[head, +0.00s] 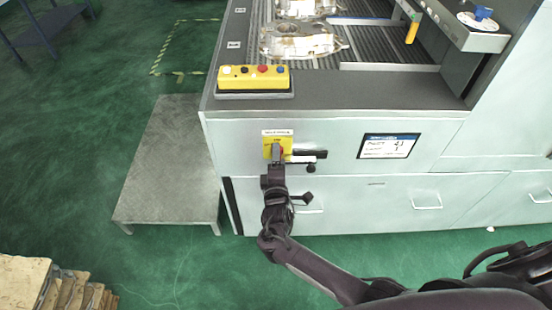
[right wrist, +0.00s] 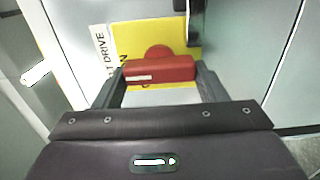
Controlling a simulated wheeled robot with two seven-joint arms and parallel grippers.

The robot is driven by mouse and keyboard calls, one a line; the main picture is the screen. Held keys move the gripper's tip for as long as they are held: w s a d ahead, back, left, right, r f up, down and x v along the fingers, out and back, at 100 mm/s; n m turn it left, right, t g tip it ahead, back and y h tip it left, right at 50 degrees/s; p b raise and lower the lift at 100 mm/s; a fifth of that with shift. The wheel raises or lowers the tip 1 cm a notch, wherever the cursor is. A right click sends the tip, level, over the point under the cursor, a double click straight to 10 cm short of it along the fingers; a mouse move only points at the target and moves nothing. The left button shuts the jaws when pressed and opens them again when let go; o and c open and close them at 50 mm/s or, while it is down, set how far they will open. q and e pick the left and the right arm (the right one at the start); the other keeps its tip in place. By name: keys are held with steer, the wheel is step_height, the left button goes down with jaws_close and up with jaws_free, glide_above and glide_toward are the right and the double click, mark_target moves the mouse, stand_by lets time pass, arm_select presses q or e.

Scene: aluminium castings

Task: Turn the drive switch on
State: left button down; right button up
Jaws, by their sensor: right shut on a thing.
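The drive switch (right wrist: 160,70) is a red rotary handle on a yellow plate (right wrist: 125,42), with lettering ending in "DRIVE" on a white label beside it. In the head view the yellow plate (head: 270,143) is on the machine's front panel, below the button box, and my gripper largely covers the handle. My right gripper (right wrist: 158,80) is shut on the red handle, one finger at each end of it. In the head view the right gripper (head: 276,158) reaches up to the plate from below. My left gripper is not in view.
A yellow button box (head: 253,77) sits on the machine's top edge above the switch. A display (head: 388,146) is to the right, and drawer handles (head: 426,201) are below it. A grey step (head: 168,165) stands left of the machine. Metal castings (head: 300,40) lie on the conveyor.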

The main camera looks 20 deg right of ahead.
stand_by(0.4)
steer(key=o, duration=1)
steer(key=shift+s, duration=0.1)
steer(key=b+v, duration=0.1)
steer(key=v, duration=0.6)
steer(key=shift+s+a, duration=0.15)
steer(key=shift+s, duration=0.2)
steer(key=shift+f, duration=0.1)
